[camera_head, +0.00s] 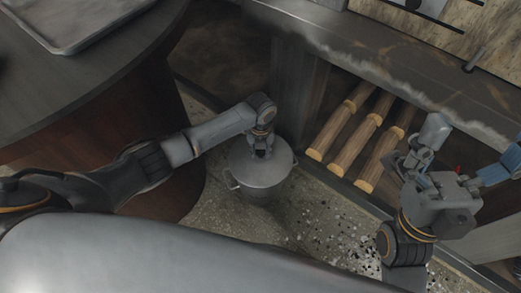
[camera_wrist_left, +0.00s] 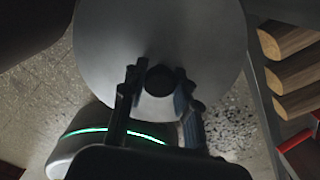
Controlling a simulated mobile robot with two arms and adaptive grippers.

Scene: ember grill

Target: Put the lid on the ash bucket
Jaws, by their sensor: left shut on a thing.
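My left gripper (camera_head: 261,152) is shut on the dark knob (camera_wrist_left: 160,80) of the round grey lid (camera_wrist_left: 205,40). The lid also shows in the head view (camera_head: 264,174), held flat over the ash bucket (camera_head: 262,194). The grey metal bucket stands upright on the speckled floor with small side handles. The lid covers its mouth, and I cannot tell whether it rests on the rim or hovers just above. In the left wrist view the lid hides the bucket. My right gripper (camera_head: 410,168) is at the right, away from the bucket; its jaw state is unclear.
Several split logs (camera_head: 340,141) lie in the recess under the counter (camera_head: 400,60), right of the bucket. A round dark wooden table (camera_head: 80,75) with a metal tray (camera_head: 75,20) stands at the left. Dark bits are scattered over the floor (camera_head: 320,225) near the bucket.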

